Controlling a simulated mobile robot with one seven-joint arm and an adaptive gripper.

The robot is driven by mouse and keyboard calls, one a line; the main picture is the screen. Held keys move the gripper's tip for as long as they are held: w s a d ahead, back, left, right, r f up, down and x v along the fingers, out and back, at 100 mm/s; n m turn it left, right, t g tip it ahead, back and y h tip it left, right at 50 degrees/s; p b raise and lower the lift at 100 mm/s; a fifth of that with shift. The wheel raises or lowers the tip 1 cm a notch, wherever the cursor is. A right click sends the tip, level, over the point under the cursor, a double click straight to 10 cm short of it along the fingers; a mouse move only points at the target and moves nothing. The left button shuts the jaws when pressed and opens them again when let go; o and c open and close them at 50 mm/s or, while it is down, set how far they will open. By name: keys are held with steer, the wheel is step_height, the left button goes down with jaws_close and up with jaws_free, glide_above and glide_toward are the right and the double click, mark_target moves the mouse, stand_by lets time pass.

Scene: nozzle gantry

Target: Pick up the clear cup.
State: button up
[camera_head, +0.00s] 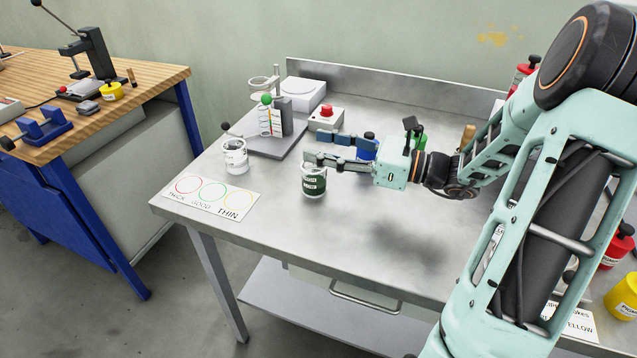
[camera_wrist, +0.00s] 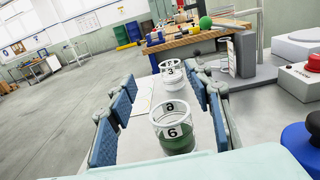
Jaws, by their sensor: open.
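Two clear cups stand upright on the metal table. One finger crosses the nearer cup's rim in the head view. I cannot tell whether it touches the cup. The wrist view shows nothing gripped.
A printed card (camera_head: 212,196) with three coloured circles lies at the table's left front. A stand with a green ball (camera_head: 267,99) and a red button box (camera_head: 327,117) are behind. The table's front middle is clear.

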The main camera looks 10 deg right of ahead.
mark_target(323, 176)
step_height(323, 176, down, 8)
steer(key=shift+r+b, duration=0.2)
steer(key=shift+b, duration=0.75)
steer(key=shift+r+x, duration=0.25)
steer(key=shift+x, duration=0.95)
steer(key=shift+b+x, duration=0.4)
steer(key=shift+x, duration=2.25)
steer(key=shift+s, duration=0.1)
jaws_close()
steer(key=shift+r, duration=0.1)
